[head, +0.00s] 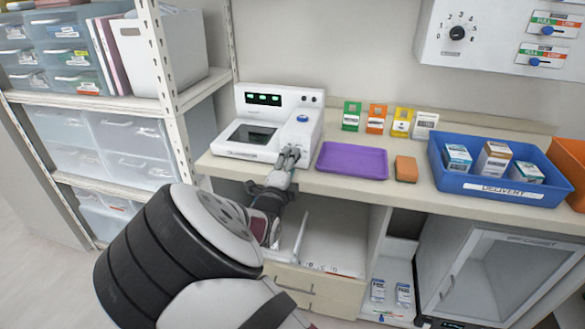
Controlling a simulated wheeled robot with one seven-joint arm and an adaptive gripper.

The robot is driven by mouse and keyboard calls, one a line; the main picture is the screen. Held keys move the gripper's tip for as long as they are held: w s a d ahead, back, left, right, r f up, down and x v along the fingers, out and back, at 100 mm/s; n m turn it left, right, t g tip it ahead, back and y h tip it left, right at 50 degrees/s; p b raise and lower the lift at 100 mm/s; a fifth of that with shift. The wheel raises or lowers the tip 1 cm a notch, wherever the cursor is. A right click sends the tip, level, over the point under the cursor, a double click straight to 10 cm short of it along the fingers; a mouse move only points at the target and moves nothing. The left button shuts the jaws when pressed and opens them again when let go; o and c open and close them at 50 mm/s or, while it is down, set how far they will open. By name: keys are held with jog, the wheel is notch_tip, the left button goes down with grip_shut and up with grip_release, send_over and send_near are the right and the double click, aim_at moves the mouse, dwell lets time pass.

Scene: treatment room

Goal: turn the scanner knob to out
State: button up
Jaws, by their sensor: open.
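The scanner (243,140) is a white device with a dark glass window and a green-lit display, at the left end of the counter. A blue knob (303,118) sits on the right part of its top; its setting and any labels are too small to read. My gripper (291,152) is open at the scanner's front right corner, a little in front of and below the blue knob. I cannot tell whether its fingers touch the scanner.
A purple tray (352,171) and an orange-brown block (405,168) lie right of the scanner. A blue delivery bin (508,191) with several boxes stands farther right. Several coloured cards (376,118) stand behind. A wall panel (490,58) has a black dial. A shelf rack (165,60) stands left.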

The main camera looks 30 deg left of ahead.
jog(key=shift+w, duration=0.3)
grip_shut()
